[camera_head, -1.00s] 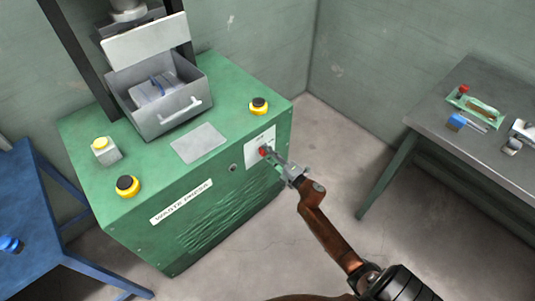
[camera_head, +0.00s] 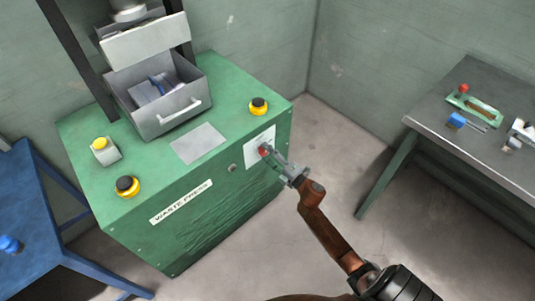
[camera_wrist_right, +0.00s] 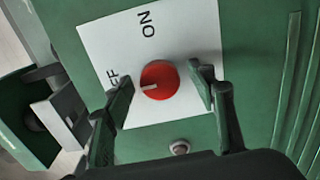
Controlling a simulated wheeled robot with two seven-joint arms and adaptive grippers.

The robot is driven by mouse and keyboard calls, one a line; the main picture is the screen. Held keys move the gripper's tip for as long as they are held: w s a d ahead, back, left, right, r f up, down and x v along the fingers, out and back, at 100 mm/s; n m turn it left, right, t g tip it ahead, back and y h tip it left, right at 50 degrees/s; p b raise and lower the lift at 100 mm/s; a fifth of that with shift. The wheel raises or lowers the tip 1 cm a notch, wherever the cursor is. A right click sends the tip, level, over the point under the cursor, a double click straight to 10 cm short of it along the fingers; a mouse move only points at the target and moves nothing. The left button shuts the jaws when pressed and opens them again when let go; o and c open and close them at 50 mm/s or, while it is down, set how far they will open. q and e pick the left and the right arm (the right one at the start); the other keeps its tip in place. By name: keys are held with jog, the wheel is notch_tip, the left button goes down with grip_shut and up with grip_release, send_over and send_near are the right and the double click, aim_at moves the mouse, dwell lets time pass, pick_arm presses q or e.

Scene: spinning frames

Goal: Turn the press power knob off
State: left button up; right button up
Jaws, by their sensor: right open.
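The red power knob (camera_head: 264,149) is on a white plate (camera_head: 258,137) on the side of the green waste press (camera_head: 200,236). In the right wrist view the round red knob (camera_wrist_right: 166,72) has a white mark pointing left, towards the OFF label (camera_wrist_right: 113,78). The ON label (camera_wrist_right: 147,23) is at the top of the plate. My right gripper (camera_wrist_right: 160,82) is open, one finger on each side of the knob, with gaps visible. Its left finger hides part of OFF. The right gripper (camera_head: 277,160) also shows at the knob in the head view. My left gripper is not in view.
A blue table (camera_head: 40,235) stands left. A grey table (camera_head: 450,128) with several items stands right. Open floor (camera_head: 345,145) lies between.

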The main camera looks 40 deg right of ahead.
jog(key=s, duration=1.2)
jog(key=shift+d, duration=0.45)
